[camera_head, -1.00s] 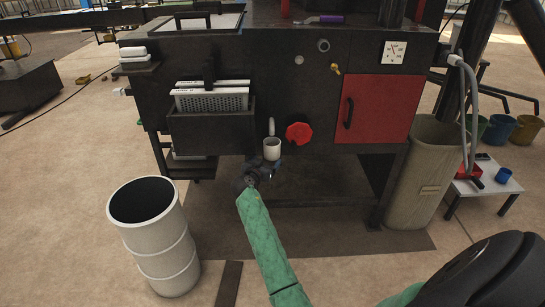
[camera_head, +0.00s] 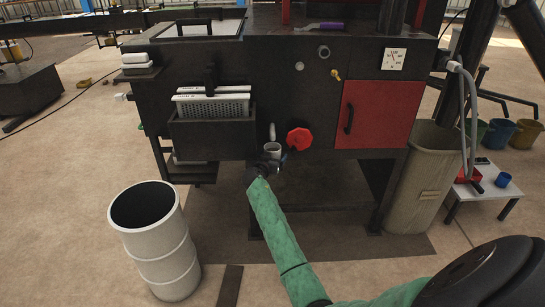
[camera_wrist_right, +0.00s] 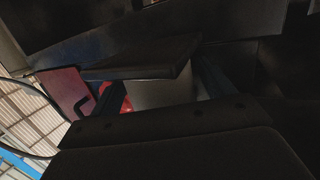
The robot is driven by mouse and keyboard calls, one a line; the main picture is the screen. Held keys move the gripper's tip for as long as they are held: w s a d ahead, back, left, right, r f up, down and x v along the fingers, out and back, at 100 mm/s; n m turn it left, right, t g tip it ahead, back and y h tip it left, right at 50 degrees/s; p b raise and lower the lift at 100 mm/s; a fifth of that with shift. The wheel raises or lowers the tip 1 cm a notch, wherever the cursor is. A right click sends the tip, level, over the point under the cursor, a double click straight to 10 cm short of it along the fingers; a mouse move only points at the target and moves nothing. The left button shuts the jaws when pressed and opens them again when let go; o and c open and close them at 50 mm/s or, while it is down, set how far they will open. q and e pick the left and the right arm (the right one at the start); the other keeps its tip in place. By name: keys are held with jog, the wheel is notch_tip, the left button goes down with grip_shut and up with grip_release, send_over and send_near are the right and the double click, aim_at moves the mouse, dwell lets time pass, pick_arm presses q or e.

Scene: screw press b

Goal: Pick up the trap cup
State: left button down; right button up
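The trap cup (camera_head: 272,148) is a small pale grey cup. It sits on the dark front of the press, under a short curved spout and left of the red knob (camera_head: 299,138). My right gripper (camera_head: 272,163) is at the cup's lower part, with fingers to either side of it. In the right wrist view the cup's pale wall (camera_wrist_right: 162,93) shows between my two spread dark fingers (camera_wrist_right: 160,88). The gripper looks open; contact with the cup cannot be made out. My left gripper is not in view.
A black box with a perforated basket (camera_head: 213,108) sticks out left of the cup. A red door (camera_head: 373,114) is to the right. A white drum (camera_head: 150,235) stands on the floor at left, a tall bin (camera_head: 425,180) at right.

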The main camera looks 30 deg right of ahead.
jog(key=c, duration=0.9)
jog(key=shift+r, duration=0.2)
jog(key=s+a, duration=0.3)
jog(key=s, duration=0.2)
jog(key=s+a+b, duration=0.1)
jog(key=s+a, duration=0.2)
jog(key=s, duration=0.2)
jog(key=s+a, duration=0.3)
jog(key=s, duration=0.2)
jog(key=shift+s+a+r, duration=0.1)
jog(key=shift+s+a, duration=0.1)
jog(key=shift+o, duration=0.6)
jog(key=shift+c, duration=0.5)
